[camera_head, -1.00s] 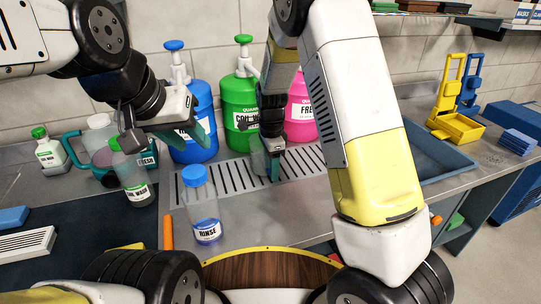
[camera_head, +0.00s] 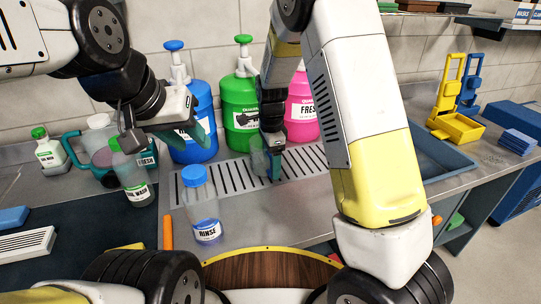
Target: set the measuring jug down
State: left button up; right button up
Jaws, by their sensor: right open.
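A small clear, greyish vessel (camera_head: 259,157), which looks like the measuring jug, is on or just above the slotted drain grate in front of the green jug. My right gripper (camera_head: 270,163) points down right beside it and is open. Its fingers overlap the vessel, so I cannot tell whether they touch it or whether its base rests on the grate. My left gripper (camera_head: 199,136) is in front of the blue jug at the left, with its fingers apart and nothing seen between them.
Blue (camera_head: 194,112), green (camera_head: 238,107) and pink (camera_head: 301,110) pump jugs stand along the wall. A RINSE bottle (camera_head: 202,208) stands at the front, a COIL WASH bottle (camera_head: 135,180) left. A blue-grey sink (camera_head: 437,150) lies right. Bare counter (camera_head: 275,220) lies before the grate.

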notch_tip(320, 180, up, 10)
jog(key=shift+s, duration=0.1)
jog(key=s+d+r+n+t, duration=0.2)
jog(key=s+d+r+n, duration=0.2)
jog(key=s, duration=0.3)
jog(key=s+d+r+n+t+y, duration=0.1)
jog(key=s+d+r+n+t, duration=0.1)
jog(key=s+d+r+n, duration=0.2)
jog(key=s+d+r+n+t+y, duration=0.1)
jog(key=s+d+r+n+t, duration=0.1)
jog(key=s+d+r+n, duration=0.2)
jog(key=s+r+n, duration=0.1)
jog(key=s+n, duration=0.2)
jog(key=s, duration=0.4)
jog(key=shift+s+d, duration=0.2)
jog(key=shift+d, duration=0.2)
